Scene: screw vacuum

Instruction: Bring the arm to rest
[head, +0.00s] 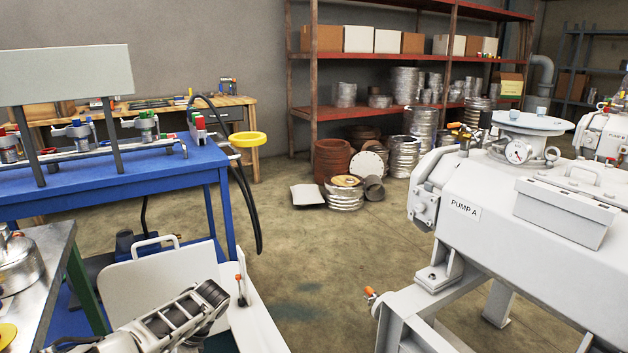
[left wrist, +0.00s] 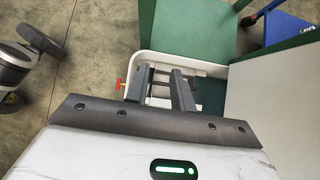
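My left arm reaches in at the bottom left of the head view, over a pale cart. Its gripper tips cannot be made out there. In the left wrist view the two dark fingers of my left gripper (left wrist: 163,76) stand apart with a gap between them. Nothing shows held in the gap. The fingers point over a white-rimmed tray part of the cart, with a small red knob (left wrist: 118,85) beside them. Whether they touch the tray cannot be told. My right arm and gripper are in neither view.
A blue table (head: 110,180) with fittings and a metal-topped bench (head: 45,262) stand left. The white machine PUMP A (head: 463,211) fills the right. Red shelving (head: 365,112) stands at the back. The floor (head: 310,265) between is clear. Green panels (left wrist: 180,35) rise near the left gripper.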

